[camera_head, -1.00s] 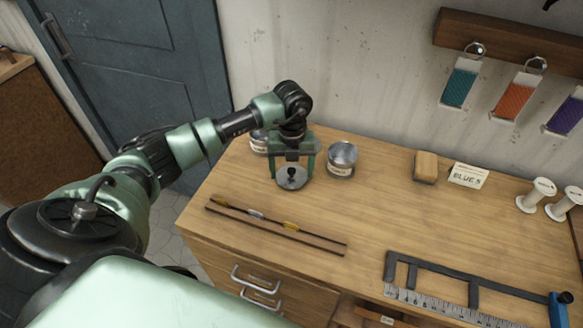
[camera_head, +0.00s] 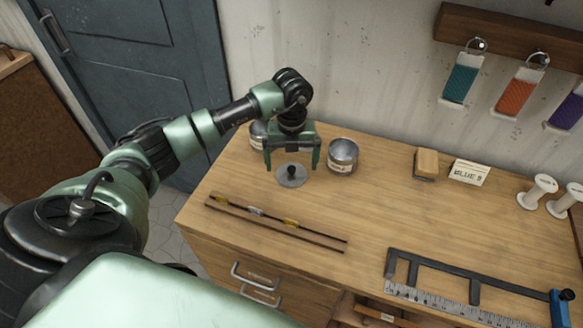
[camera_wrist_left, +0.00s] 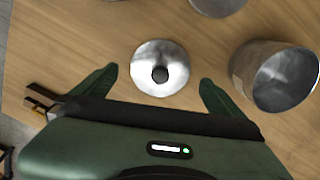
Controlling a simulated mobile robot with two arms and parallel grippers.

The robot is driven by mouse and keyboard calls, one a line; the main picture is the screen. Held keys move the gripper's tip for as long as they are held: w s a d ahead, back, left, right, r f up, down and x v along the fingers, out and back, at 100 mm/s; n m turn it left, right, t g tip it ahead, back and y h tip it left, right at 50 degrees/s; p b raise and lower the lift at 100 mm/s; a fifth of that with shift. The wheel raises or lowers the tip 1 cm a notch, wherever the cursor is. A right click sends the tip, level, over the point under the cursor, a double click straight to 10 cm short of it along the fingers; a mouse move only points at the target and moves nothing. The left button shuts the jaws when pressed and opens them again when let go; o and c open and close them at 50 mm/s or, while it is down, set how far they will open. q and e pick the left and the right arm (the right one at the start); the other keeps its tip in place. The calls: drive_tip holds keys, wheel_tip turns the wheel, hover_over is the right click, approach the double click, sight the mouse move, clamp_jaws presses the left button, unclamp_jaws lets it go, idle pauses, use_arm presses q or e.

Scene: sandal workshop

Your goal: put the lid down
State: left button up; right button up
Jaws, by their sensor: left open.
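The lid (camera_head: 292,176) is a round grey metal disc with a black knob. It lies flat on the wooden workbench near its left end. In the left wrist view the lid (camera_wrist_left: 160,68) shows just beyond and between my fingers. My left gripper (camera_head: 292,165) is open above the lid, its fingers apart from the knob and empty. Its green fingers also show in the left wrist view (camera_wrist_left: 155,88). An open metal tin (camera_head: 342,157) stands just right of the gripper, and it also shows in the left wrist view (camera_wrist_left: 274,80). My right gripper is not in view.
A second tin (camera_head: 258,134) stands behind the gripper, partly hidden. A wooden strip with thin rods (camera_head: 275,223) lies in front. A block (camera_head: 426,163), a glue card (camera_head: 469,172), white spools (camera_head: 537,191) and a ruler frame (camera_head: 470,290) are to the right. The bench middle is clear.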

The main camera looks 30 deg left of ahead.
sight(291, 168)
use_arm(q)
wheel_tip(291, 168, up, 10)
drive_tip(key=b, duration=0.2)
drive_tip(key=shift+f, duration=0.2)
idle(0.4)
